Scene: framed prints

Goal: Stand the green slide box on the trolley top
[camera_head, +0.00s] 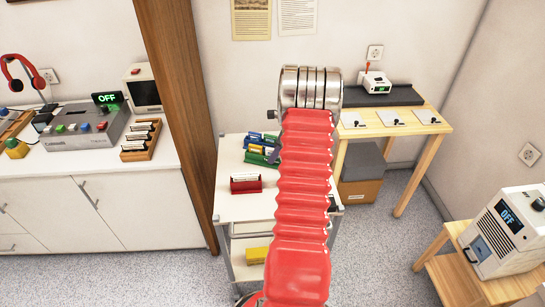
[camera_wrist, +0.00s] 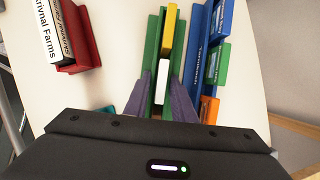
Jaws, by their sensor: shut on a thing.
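The green slide box (camera_head: 258,158) is at the trolley top (camera_head: 235,212), near its back and partly behind my arm. In the wrist view the green slide box (camera_wrist: 151,52) holds a yellow and a white slide. My gripper (camera_wrist: 158,84) has its two grey-purple fingers shut on the box's sides. In the head view a grey fingertip shows beside the box, and the red arm hides most of the gripper. I cannot tell whether the box's base touches the trolley top.
A blue box (camera_wrist: 198,45) with slides stands close to the right of the green one in the wrist view. A red box (camera_head: 246,183) stands nearer the trolley's front. A yellow thing (camera_head: 257,255) is on the shelf below. A wooden table (camera_head: 432,125) stands to the right.

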